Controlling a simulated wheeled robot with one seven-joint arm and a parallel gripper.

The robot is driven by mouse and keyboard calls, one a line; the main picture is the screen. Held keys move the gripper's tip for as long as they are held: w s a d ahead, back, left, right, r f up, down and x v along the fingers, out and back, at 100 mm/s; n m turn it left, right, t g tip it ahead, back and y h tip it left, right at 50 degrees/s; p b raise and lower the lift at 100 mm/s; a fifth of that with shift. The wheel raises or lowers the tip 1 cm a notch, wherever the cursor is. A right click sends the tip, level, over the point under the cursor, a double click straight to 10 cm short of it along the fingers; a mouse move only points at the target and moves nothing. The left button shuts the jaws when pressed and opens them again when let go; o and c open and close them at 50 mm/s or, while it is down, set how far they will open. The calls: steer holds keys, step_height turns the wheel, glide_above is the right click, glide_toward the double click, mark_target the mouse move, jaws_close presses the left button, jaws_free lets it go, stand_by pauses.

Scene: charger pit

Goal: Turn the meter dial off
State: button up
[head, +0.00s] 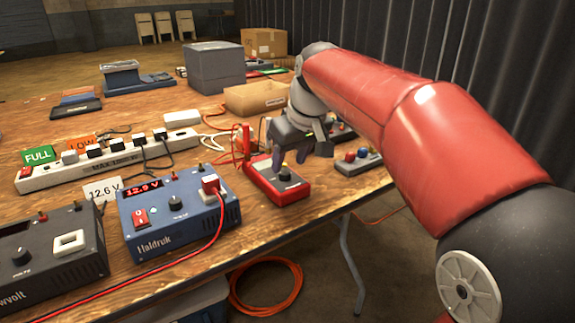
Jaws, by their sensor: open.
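The red meter (262,184) lies on the wooden table near its right front edge. A small dark dial (284,173) shows on its face; I cannot read its pointer. My gripper (290,157) is open, with its fingers pointing down over the far part of the meter, close to the dial. I cannot tell whether they touch it. The gripper and its fingers hide the meter's far right part.
A blue Haldruk charger (160,234) reading 12.9 V stands left of the meter, with a red lead. A dark charger (30,262) is at far left. A grey box with coloured knobs (360,166) sits to the right. A power strip (40,182) and cardboard tray (262,97) are behind.

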steer(key=v, duration=0.4)
steer(key=shift+s+r, duration=0.15)
steer(key=shift+r, duration=0.15)
steer(key=s+d+f+m+h, duration=0.1)
steer(key=s+d+f+m, duration=0.1)
steer(key=s+d+f, duration=0.2)
steer(key=s+d+f+m+t, duration=0.1)
steer(key=s+d+f, duration=0.4)
steer(key=s, duration=0.6)
steer(key=s+d+f+m+t+h, duration=0.1)
steer(key=s+d+f+m, duration=0.3)
steer(key=s+f, duration=0.3)
steer(key=shift+s+d+h, duration=0.3)
steer(key=shift+s+d, duration=0.25)
steer(key=shift+s, duration=0.15)
